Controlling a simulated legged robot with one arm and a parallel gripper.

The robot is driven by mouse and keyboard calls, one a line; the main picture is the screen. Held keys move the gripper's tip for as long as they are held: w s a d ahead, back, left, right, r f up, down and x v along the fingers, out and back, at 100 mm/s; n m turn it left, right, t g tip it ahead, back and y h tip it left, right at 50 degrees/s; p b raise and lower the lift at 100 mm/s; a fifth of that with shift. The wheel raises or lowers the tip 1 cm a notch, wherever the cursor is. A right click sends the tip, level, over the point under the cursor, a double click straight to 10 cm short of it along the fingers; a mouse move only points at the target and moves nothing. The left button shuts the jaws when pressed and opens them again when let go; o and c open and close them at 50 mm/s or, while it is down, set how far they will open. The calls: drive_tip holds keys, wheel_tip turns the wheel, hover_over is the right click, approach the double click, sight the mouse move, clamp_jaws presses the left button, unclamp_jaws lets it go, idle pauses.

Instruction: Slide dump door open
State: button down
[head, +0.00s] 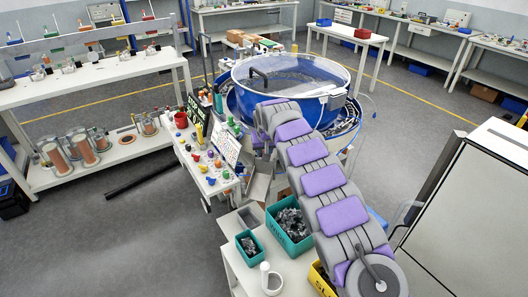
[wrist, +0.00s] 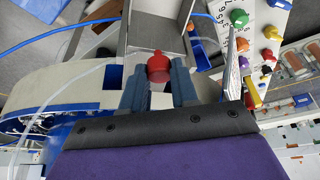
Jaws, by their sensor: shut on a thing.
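A red knob (wrist: 158,67) sits between the two blue-grey fingers of my gripper (wrist: 158,80) in the wrist view, and the gripper is shut on it. The knob is in front of a grey metal chute (wrist: 155,35) with raised side walls. I take the knob to be the dump door's handle; the door panel itself cannot be made out. In the head view, the metal chute (head: 260,186) shows below the blue bowl (head: 290,100), left of my arm. My arm hides the gripper and the knob there.
A panel of coloured buttons (head: 212,165) stands left of the chute; it also shows in the wrist view (wrist: 260,35). Green bins of dark parts (head: 290,225) stand on a white table below. A blue hose (wrist: 40,40) crosses the wrist view. Grey floor is open at left.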

wheel_tip(320, 180, up, 4)
drive_tip(key=shift+f+p, duration=0.1)
drive_tip(key=shift+p, duration=1.05)
drive_tip(key=c, duration=1.1)
unclamp_jaws()
drive_tip(key=shift+s, duration=0.15)
drive_tip(key=shift+c, duration=0.2)
drive_tip(key=p+v, duration=0.2)
drive_tip(key=v, duration=1.5)
drive_tip(key=shift+p, duration=0.35)
